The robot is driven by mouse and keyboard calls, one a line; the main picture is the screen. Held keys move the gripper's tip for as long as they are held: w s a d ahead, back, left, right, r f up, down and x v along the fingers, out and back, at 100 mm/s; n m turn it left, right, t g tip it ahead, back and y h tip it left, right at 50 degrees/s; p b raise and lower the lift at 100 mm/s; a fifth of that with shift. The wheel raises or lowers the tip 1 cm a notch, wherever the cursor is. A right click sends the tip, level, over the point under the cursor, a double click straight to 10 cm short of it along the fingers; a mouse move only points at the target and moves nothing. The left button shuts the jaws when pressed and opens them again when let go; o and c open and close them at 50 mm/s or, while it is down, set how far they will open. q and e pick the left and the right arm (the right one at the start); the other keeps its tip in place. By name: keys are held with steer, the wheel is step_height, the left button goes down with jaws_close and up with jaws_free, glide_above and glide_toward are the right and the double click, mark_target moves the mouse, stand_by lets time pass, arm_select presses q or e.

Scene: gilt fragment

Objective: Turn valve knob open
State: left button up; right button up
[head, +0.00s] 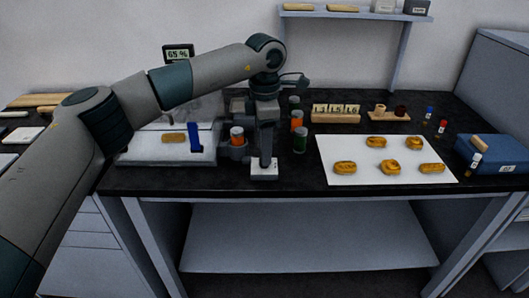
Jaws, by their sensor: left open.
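My left arm comes in from the left, and its gripper (265,155) points straight down near the front edge of the dark bench (225,181). The gripper is open. Its fingertips are right over a small white block (264,173), and they cover part of the block's top. I cannot tell whether they touch it. No valve knob shows clearly; it may be the part hidden between the fingers on this block. My right gripper is not in view.
A white sheet (332,178) with several gilt pieces lies to the right. Close by stand orange and green jars (300,140). To the left are a clear-topped case (140,150) with a blue upright piece (195,137) and a "65 %" display (178,53). A blue box (505,150) stands far right.

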arm_select(q)
step_height(320, 180, up, 15)
steer(key=shift+r+b, duration=0.2)
steer(key=shift+b, duration=0.25)
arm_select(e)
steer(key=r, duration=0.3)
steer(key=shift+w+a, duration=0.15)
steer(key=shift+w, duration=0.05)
arm_select(q)
steer(key=shift+s, duration=0.1)
